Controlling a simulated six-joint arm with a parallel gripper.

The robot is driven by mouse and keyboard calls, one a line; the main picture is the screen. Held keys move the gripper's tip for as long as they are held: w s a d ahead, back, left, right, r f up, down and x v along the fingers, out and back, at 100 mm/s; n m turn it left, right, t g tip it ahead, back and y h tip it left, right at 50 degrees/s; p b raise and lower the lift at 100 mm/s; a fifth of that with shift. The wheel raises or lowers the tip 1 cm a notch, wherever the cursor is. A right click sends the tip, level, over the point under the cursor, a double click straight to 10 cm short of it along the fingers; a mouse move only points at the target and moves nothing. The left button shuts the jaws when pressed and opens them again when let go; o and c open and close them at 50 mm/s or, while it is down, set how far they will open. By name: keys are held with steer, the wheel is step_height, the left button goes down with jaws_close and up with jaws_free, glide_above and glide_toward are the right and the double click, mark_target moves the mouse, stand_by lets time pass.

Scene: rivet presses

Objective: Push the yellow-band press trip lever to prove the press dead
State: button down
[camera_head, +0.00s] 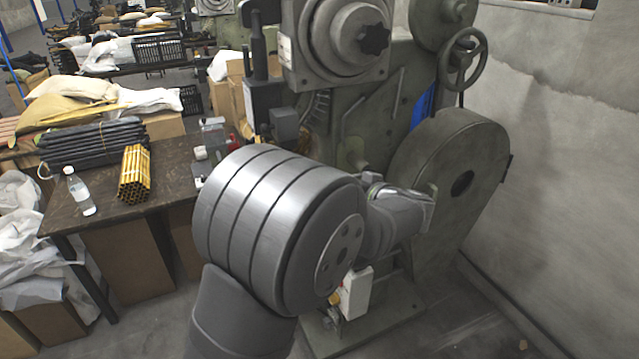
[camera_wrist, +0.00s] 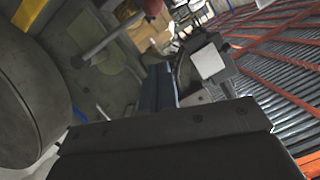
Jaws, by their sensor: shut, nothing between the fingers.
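The green-grey press (camera_head: 375,120) stands behind my arm in the head view. My arm covers its middle, and I cannot make out a yellow band on it. In the wrist view a pale rod with a dark reddish knob (camera_wrist: 78,62) crosses the upper left, in front of the press body. It may be the trip lever, but I cannot confirm this. My gripper (camera_wrist: 160,85) is shut and empty in the wrist view. The rod lies up and left of the fingers, with a visible gap in the picture. The fingertips are hidden in the head view.
A large round guard (camera_head: 450,185) and a handwheel (camera_head: 462,60) stand at the right of the press, near a concrete wall (camera_head: 560,150). At left, a dark table (camera_head: 60,213) holds yellow tubes (camera_head: 134,174), dark rods (camera_head: 92,143) and a bottle (camera_head: 78,190).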

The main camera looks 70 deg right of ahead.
steer(key=a+f+x, duration=0.1)
steer(key=f+x, duration=0.1)
steer(key=x, duration=1)
steer(key=shift+w+f, duration=0.35)
steer(key=shift+f, duration=0.1)
step_height(320, 180, down, 9)
steer(key=n, duration=0.1)
steer(key=shift+r+n+g, duration=0.2)
steer(key=shift+n+g, duration=0.2)
